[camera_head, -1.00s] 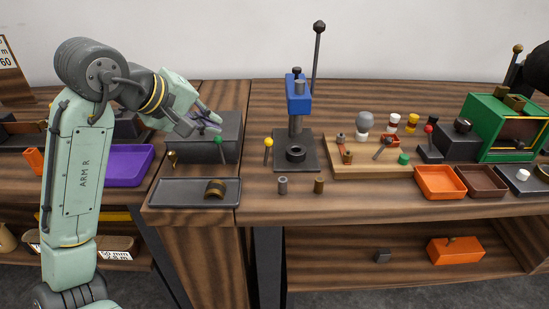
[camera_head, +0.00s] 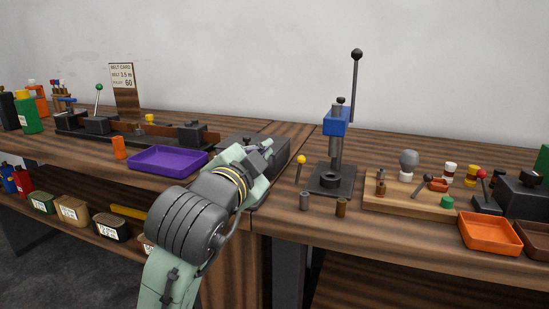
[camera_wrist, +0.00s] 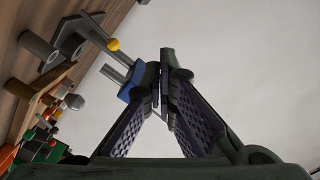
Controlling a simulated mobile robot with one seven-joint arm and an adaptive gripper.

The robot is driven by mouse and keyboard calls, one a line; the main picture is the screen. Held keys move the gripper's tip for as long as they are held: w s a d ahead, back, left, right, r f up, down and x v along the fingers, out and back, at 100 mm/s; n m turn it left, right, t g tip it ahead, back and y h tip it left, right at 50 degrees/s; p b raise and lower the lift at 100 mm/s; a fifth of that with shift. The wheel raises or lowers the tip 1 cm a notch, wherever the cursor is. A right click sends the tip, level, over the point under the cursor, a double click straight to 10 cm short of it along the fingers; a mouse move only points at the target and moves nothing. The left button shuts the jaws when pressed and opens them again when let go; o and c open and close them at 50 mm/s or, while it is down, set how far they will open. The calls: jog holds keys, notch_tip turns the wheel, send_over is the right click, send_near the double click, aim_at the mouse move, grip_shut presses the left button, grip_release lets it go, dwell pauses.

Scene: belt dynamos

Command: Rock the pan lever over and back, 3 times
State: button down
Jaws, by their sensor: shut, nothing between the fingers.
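No lever in view is marked as the pan lever, so I cannot tell which one it is. A dark box (camera_head: 281,152) stands at the bench's left corner, partly hidden behind my arm. My gripper (camera_head: 266,146) is over the box area. In the wrist view its fingers (camera_wrist: 160,95) are together with nothing between them, apart from any lever.
A black press with a blue head (camera_head: 337,122) and tall handle stands right of the yellow knob. A wooden board (camera_head: 405,206) with small parts lies further right. A purple tray (camera_head: 168,160) lies left. My arm covers the bench's front corner.

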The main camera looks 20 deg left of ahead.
jog(key=w+a+f+p, duration=0.1)
jog(key=w+a+f, duration=0.2)
jog(key=w, duration=0.6)
jog(key=shift+w+p, duration=0.4)
jog(key=a+n+p, duration=0.2)
jog(key=a+n, duration=0.1)
jog(key=n, duration=0.1)
jog(key=shift+a+r, duration=0.15)
jog(key=shift+a, duration=0.2)
jog(key=shift+w, duration=0.1)
